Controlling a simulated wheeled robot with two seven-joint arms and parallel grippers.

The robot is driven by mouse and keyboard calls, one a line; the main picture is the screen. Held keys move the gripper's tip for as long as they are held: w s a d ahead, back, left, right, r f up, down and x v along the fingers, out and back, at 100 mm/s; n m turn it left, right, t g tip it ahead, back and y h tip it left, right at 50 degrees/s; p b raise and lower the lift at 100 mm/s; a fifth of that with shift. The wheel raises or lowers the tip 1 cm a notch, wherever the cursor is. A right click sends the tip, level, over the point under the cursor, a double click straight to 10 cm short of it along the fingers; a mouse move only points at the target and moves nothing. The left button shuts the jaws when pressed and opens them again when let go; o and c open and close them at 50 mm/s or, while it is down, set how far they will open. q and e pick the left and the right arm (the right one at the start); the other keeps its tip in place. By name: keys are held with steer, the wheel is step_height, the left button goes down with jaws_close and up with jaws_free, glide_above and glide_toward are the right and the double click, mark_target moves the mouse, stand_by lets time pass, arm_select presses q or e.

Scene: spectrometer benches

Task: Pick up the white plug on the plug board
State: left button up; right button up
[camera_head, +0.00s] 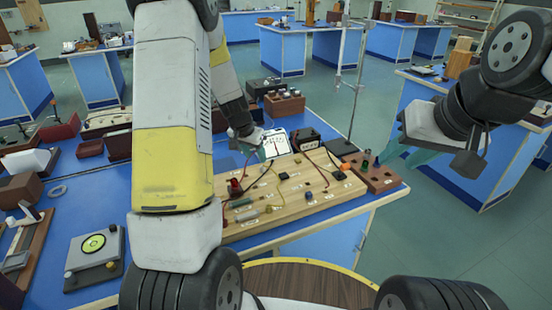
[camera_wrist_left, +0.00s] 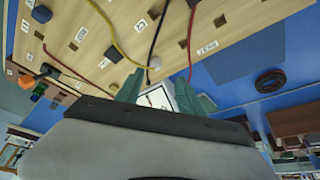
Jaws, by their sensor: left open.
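The wooden plug board (camera_head: 325,193) lies on the blue bench and fills the top left of the left wrist view (camera_wrist_left: 100,20). My left gripper (camera_head: 262,151) is at the board's far edge. In the left wrist view its two green fingers (camera_wrist_left: 166,92) are apart, with the plug just beyond the tips. My right gripper (camera_head: 405,155) hangs off the board's right end, its green fingers apart.
A white-faced meter (camera_head: 277,143) stands behind the board, close to my left gripper. A wooden block with colored posts (camera_head: 372,176) sits at the board's right end. A black box (camera_head: 306,138) is behind.

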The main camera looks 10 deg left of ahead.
mark_target(262, 167)
arm_select(q)
steer(key=x, duration=0.4)
steer(key=d+x, duration=0.1)
steer(key=x, duration=0.2)
steer(key=shift+a, duration=0.1)
jaws_close()
